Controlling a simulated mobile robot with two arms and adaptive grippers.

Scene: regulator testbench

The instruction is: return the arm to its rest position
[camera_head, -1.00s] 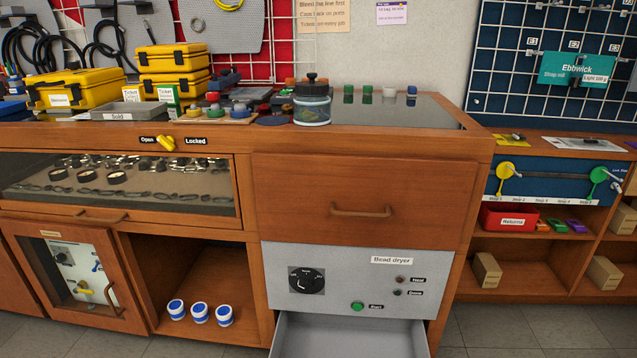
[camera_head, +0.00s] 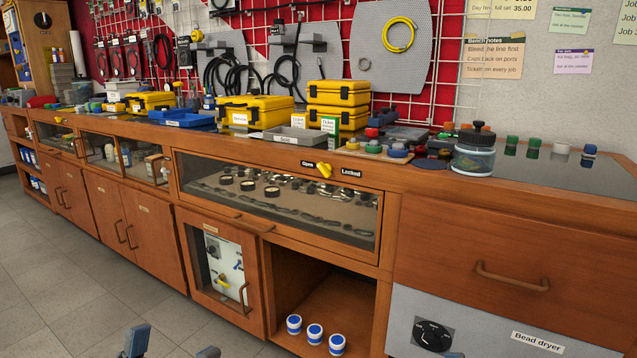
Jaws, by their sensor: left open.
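My left gripper (camera_head: 172,347) shows at the bottom edge of the head view, left of the middle. Its two fingertips stand apart with nothing visible between them, so it is open and empty. It appears in front of the cabinets, over the grey tiled floor (camera_head: 60,290). The rest of the left arm is below the picture. My right gripper is not seen.
The long wooden bench has a glass-front drawer (camera_head: 300,222) and a lower glass door (camera_head: 225,275). Blue-and-white jars (camera_head: 315,333) stand in the open cubby. A lidded jar (camera_head: 474,160) stands near the bench's front edge. Floor at left is clear.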

